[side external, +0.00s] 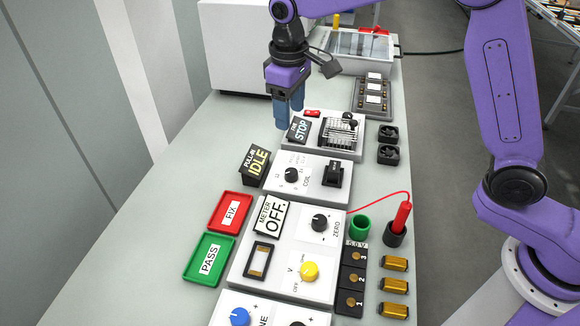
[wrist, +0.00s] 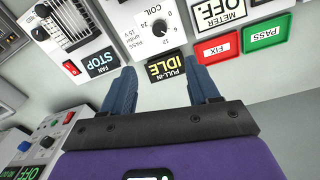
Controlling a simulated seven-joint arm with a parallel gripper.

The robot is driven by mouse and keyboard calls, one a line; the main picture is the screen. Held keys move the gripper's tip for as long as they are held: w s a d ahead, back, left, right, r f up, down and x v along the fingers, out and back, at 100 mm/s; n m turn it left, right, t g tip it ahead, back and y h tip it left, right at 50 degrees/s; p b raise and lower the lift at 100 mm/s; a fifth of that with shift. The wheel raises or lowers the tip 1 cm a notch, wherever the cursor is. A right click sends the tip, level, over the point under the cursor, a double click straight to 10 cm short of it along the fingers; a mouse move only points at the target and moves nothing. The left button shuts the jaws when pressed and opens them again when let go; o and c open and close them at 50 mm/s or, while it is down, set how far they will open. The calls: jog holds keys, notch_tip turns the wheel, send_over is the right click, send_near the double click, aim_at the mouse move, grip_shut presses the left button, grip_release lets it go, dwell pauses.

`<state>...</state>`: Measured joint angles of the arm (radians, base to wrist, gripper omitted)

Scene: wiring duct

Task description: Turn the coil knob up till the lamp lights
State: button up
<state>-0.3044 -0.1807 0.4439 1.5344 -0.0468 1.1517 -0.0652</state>
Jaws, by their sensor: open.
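The coil knob (side external: 292,174) is a small black dial on a white panel, with printed marks around it. It also shows in the wrist view (wrist: 159,30), beyond my fingertips. A tilted black sign reading PULL-IN IDLE (side external: 255,162) stands at the panel's left end; its yellow letters also show in the wrist view (wrist: 166,69). I cannot make out a separate lit lamp. My gripper (side external: 288,112) is open and empty, pointing down above the far-left side of the FAN STOP panel, behind the coil panel. In the wrist view its two blue fingers (wrist: 163,75) are apart, clear of the knob.
A black switch (side external: 335,173) sits right of the knob. The fan panel (side external: 318,150) with its STOP sign stands behind. In front are the meter panel (side external: 290,262), red FIX tray (side external: 231,212) and green PASS tray (side external: 208,260). The table's left strip is bare.

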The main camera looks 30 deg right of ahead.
jog(key=n, duration=0.2)
send_near(291, 172)
jog(key=f, duration=0.8)
jog(key=shift+w+d+f, duration=0.1)
jog(key=shift+w+f, duration=0.15)
jog(key=shift+f, duration=0.1)
jog(key=shift+c, duration=0.2)
jog(key=c, duration=1)
